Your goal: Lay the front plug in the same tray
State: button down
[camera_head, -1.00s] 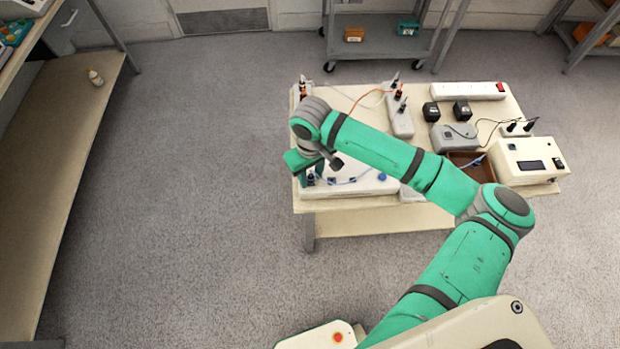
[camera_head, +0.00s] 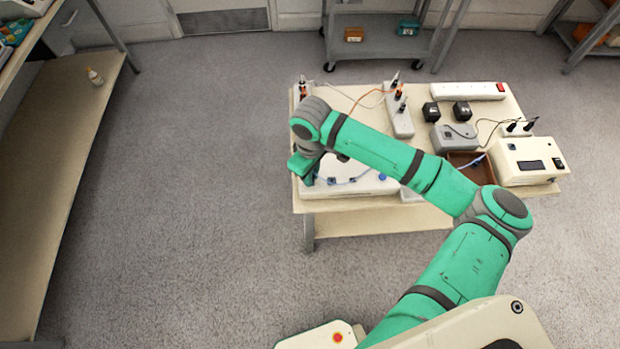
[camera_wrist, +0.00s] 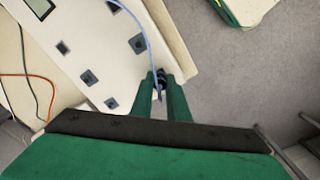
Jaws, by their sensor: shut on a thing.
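My gripper (camera_wrist: 160,84) is shut on a small dark plug (camera_wrist: 161,75) at the front edge of the white socket panel (camera_wrist: 110,45). A blue cable (camera_wrist: 146,30) runs to the plug. In the head view, my gripper (camera_head: 309,178) is at the panel's left end, and its fingertips are partly hidden. I cannot tell whether the plug is clear of its socket. The white panel (camera_head: 345,190) lies on the table's front left part, with a blue plug (camera_head: 382,177) on it. The brown tray (camera_head: 477,174) stands right of it, with a pale blue cable at its rim.
A cream meter box (camera_head: 528,165) stands right of the tray, and a grey box (camera_head: 450,138) behind it. My arm passes over the table's middle.

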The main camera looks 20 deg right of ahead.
jog(key=n, duration=0.4)
dwell(0.3)
jog(key=shift+n, duration=2)
jog(key=shift+n, duration=1.1)
jog(key=shift+n, duration=1)
